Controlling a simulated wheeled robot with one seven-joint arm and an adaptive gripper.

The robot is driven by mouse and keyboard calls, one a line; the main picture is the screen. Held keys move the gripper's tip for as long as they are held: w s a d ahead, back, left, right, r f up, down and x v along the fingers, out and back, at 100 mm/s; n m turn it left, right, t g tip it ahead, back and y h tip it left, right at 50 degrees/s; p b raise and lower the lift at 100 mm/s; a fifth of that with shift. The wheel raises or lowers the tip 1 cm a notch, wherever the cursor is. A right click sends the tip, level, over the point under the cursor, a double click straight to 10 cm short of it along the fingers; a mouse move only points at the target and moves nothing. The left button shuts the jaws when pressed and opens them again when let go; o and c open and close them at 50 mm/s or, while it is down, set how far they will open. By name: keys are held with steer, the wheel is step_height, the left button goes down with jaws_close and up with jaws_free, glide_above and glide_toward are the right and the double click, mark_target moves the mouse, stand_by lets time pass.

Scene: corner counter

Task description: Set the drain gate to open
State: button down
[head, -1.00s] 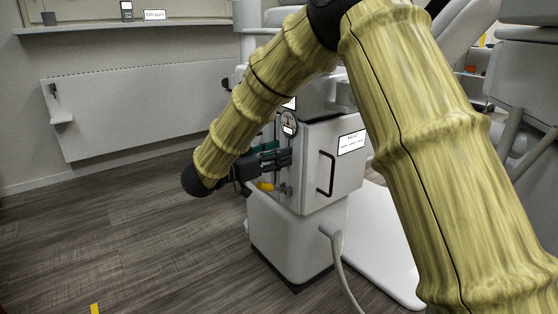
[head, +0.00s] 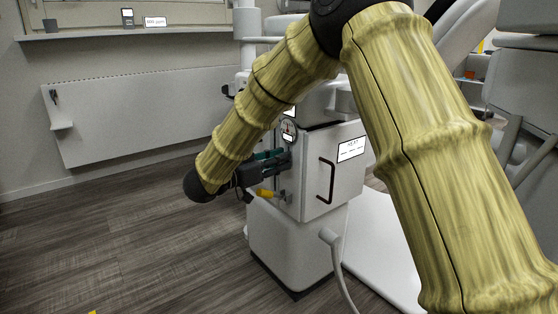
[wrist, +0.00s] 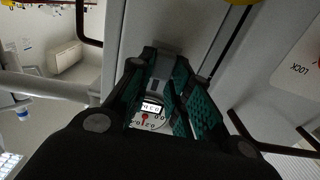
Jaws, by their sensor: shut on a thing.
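My gripper (head: 284,158) reaches from the left to the front of the white cabinet (head: 333,173), just below a round gauge (head: 289,132). In the wrist view its green-padded fingers (wrist: 170,78) are closed around a small grey part (wrist: 163,68) on the cabinet front. The fingers hide most of this part, and I cannot tell whether it is the drain gate's handle. The gauge also shows between the fingers in the wrist view (wrist: 150,112). A yellow handle (head: 265,193) sits just below my gripper. I cannot read the gate's position.
A dark door handle (head: 326,180) is on the cabinet, right of my gripper, below a white label (head: 351,150). A grey hose (head: 337,262) hangs in front. A white panel (head: 140,122) lines the back wall. The floor at left is clear.

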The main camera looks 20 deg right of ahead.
mark_target(289, 144)
steer(key=shift+r+p, duration=2)
steer(key=shift+p, duration=0.4)
steer(key=c, duration=1.3)
jaws_free()
steer(key=shift+a, duration=0.2)
steer(key=v, duration=1.1)
steer(key=shift+s+a, duration=0.15)
steer(key=shift+a, duration=0.2)
